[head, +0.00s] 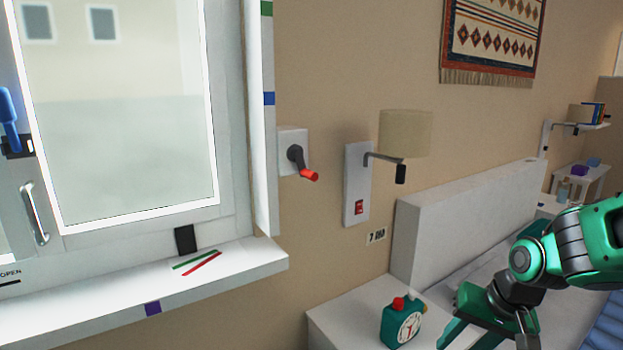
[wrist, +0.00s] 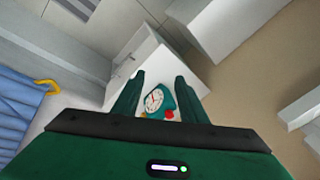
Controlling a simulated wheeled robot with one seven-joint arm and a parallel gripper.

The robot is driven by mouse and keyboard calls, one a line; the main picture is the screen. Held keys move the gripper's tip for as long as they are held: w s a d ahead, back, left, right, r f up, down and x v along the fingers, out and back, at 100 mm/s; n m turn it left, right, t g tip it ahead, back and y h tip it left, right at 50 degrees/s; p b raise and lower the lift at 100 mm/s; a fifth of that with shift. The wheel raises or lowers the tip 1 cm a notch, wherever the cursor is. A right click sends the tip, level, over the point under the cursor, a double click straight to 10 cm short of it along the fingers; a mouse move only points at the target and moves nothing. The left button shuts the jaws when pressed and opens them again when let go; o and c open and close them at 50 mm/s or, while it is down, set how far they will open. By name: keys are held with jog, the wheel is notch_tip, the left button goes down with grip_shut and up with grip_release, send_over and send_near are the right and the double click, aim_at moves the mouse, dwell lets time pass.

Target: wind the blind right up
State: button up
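The crank (head: 296,155) sticks out of a white wall plate just right of the window, with a red knob (head: 310,175) hanging down to the right. I cannot make out the blind in front of the window glass (head: 120,130); the window's top is out of frame. My gripper (wrist: 159,76) is open and empty in the wrist view, its two fingers apart and pointing toward the bedside table. In the head view my gripper is at the lower right, partly cut off, well below and right of the crank and not touching it.
A wall lamp (head: 405,133) juts out right of the crank. The window sill (head: 100,300) projects below left.

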aim_at(315, 181)
jog(key=w+a+t+y, duration=0.1)
jog(key=w+a+y, duration=0.25)
jog(key=a, duration=0.45)
jog(key=w+a+y, duration=0.2)
jog(key=w+a, duration=0.2)
jog(key=a, duration=0.5)
jog(key=w+a+r+m+t+y, duration=0.1)
jog(key=a+r+m+y, duration=0.15)
jog(key=a, duration=0.35)
jog(key=w+a+r+m+t+y, duration=0.1)
jog(key=w+a+r+m+y, duration=0.15)
jog(key=a+r, duration=0.2)
jog(key=w+r+m+t, duration=0.3)
jog(key=r+m+t, duration=0.1)
jog(key=r+m, duration=0.1)
jog(key=w+r+m+t, duration=0.4)
jog(key=r+m, duration=0.1)
jog(key=m, duration=0.2)
jog(key=w+d+r+m+t, duration=0.1)
jog(key=w+r+m+t, duration=0.3)
jog(key=r+m, duration=0.2)
jog(key=shift+w+m+y, duration=0.15)
jog(key=shift+m+y, duration=0.15)
jog(key=shift+y, duration=0.05)
jog(key=x, duration=0.3)
jog(key=shift+r, duration=0.2)
jog(key=shift+x, duration=2.35)
